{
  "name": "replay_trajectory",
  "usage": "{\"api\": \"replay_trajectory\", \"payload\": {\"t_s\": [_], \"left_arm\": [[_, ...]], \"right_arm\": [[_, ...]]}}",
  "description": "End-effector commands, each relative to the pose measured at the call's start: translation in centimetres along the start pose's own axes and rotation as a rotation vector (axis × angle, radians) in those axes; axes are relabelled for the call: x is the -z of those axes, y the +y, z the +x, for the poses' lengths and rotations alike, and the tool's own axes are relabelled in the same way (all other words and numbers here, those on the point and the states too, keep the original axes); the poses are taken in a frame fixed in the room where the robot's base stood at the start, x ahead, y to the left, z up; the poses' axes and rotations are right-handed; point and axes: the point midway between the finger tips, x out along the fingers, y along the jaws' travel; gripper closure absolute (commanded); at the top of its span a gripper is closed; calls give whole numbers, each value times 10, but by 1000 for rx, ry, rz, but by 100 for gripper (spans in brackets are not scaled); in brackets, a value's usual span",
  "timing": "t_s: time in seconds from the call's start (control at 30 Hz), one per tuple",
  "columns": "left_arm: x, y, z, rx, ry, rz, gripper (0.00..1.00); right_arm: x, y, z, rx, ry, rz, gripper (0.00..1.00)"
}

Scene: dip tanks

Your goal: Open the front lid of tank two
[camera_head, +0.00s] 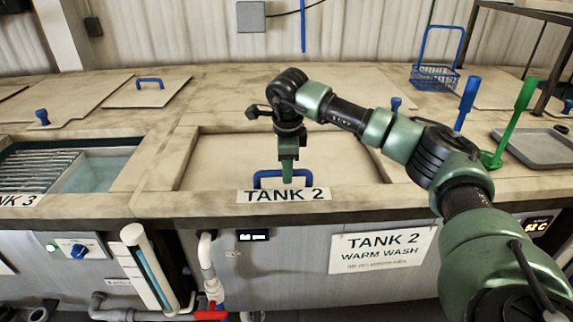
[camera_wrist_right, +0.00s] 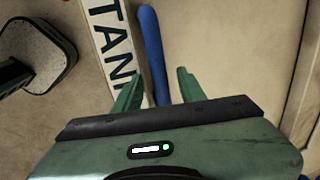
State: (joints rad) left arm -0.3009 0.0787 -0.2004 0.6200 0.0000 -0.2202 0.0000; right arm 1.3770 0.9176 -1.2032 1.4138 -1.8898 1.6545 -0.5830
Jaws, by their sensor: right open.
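The front lid of tank two (camera_head: 220,160) is a beige panel lying flat and closed in its recess, behind the TANK 2 label (camera_head: 284,195). Its blue bar handle (camera_head: 268,176) stands at the lid's front edge. My right gripper (camera_head: 288,176) points down at this handle and partly hides it. In the right wrist view the gripper (camera_wrist_right: 158,92) is open, with the blue handle (camera_wrist_right: 152,50) running in between its two fingers. Whether a finger touches the handle I cannot tell. The lid (camera_wrist_right: 225,45) also shows there. My left gripper is not in view.
Tank three (camera_head: 107,172) stands open at the left with water and a rack. A blue wire basket (camera_head: 436,78), a blue upright handle (camera_head: 467,102), a green-handled tool (camera_head: 514,120) and a grey tray (camera_head: 540,147) are at the right. A red-handled valve (camera_head: 210,315) is below the front edge.

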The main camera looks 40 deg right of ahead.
Motion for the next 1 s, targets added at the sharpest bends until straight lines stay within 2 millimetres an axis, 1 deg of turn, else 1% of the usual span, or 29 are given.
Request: {"api": "replay_trajectory", "payload": {"t_s": [0.23,0.27,0.3,0.37,0.4,1.0], "left_arm": [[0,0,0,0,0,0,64],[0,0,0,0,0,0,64],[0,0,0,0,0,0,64],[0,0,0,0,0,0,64],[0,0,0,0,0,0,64],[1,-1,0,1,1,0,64]], "right_arm": [[0,0,2,0,0,0,59],[0,0,2,0,0,0,68],[0,0,2,0,0,0,79],[0,0,1,-1,0,0,96],[0,0,1,0,0,0,100],[0,0,1,0,-1,0,100]]}}
